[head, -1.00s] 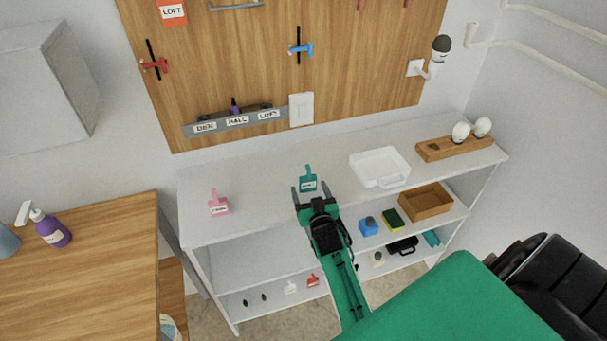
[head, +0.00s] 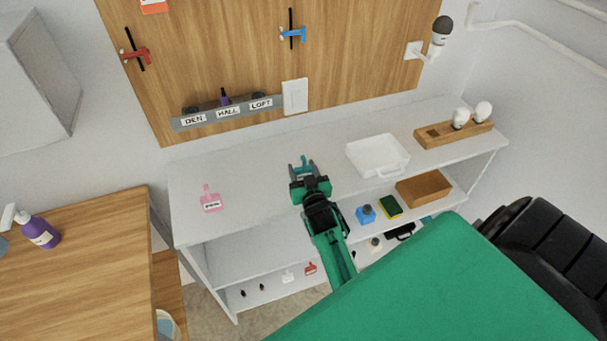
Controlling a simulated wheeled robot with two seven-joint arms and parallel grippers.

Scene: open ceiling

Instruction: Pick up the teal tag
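The teal tag (head: 303,162) is on the top of the white shelf unit. Only its upper part shows in the head view; my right gripper hides its label. My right gripper (head: 304,168) is right at the tag, with its fingers apart, one on each side of it. I cannot tell whether the fingers touch the tag. My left gripper is not in view.
A pink tag (head: 211,201) lies to the left on the shelf top (head: 250,190). A white tray (head: 377,155) and a wooden bulb holder (head: 432,134) are to the right. A labelled rack (head: 212,123) is on the wooden board behind. A wooden table (head: 85,260) stands at left.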

